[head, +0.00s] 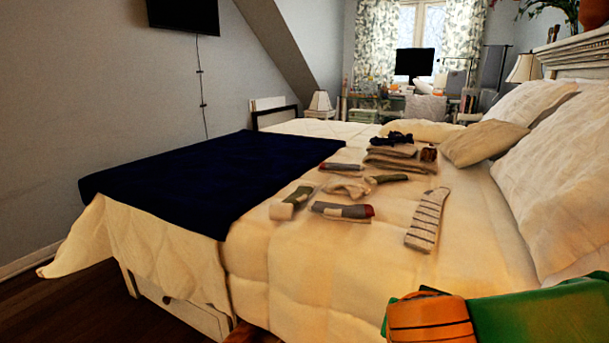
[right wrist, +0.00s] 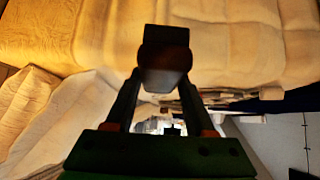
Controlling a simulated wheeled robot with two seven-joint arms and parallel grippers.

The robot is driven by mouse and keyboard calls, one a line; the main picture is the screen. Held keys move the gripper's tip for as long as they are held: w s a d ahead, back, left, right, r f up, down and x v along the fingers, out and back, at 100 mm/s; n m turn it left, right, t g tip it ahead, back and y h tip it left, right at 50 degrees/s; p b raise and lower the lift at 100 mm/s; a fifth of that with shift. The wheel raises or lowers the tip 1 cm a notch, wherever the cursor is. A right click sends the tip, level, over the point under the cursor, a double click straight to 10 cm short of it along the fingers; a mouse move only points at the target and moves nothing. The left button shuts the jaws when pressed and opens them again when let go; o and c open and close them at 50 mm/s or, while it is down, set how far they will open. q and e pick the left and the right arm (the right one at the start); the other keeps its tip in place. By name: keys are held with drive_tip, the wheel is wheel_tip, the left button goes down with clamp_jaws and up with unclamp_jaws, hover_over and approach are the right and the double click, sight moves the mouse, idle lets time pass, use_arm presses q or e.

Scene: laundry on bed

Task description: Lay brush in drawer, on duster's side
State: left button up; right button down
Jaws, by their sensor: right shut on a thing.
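My right gripper (right wrist: 163,72) is shut on a dark, block-shaped thing (right wrist: 165,56), seen nearly end-on and in shadow in the right wrist view. It seems to be the brush, but its bristles cannot be made out. The cream bedding is behind it in that view. In the head view, a white drawer front (head: 178,310) with a dark knob is in the bed base at lower left; it looks shut. I cannot pick out the duster, and no drawer inside shows. My right arm is at the lower right of the head view; its fingers are out of that view. My left gripper is not in view.
The bed (head: 300,260) fills the middle, with a dark blue blanket (head: 200,180) across its foot. Several rolled and folded clothes and a striped sock (head: 428,220) lie on it. Pillows (head: 555,150) are at right. Dark floor (head: 90,300) is clear at lower left.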

drive_tip(key=shift+m+g+h, duration=0.3)
drive_tip(key=shift+m, duration=0.3)
drive_tip(key=s+a+f, duration=0.2)
drive_tip(key=shift+s+a+f, duration=0.1)
drive_tip(key=shift+s+f, duration=0.3)
drive_tip(key=s+f+m+g+h, duration=0.1)
drive_tip(key=s+f+m, duration=0.1)
drive_tip(key=s, duration=0.1)
use_arm(q)
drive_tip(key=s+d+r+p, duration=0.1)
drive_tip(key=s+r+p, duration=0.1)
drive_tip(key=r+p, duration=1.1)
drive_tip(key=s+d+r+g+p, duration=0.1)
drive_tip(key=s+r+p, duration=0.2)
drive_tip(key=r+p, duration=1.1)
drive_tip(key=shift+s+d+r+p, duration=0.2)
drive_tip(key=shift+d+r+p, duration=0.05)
drive_tip(key=shift+p, duration=0.6)
use_arm(e)
wheel_tip(320, 180, up, 24)
drive_tip(key=d, duration=0.1)
drive_tip(key=shift+s+m, duration=0.35)
drive_tip(key=shift+m, duration=0.05)
drive_tip(key=shift+w, duration=0.1)
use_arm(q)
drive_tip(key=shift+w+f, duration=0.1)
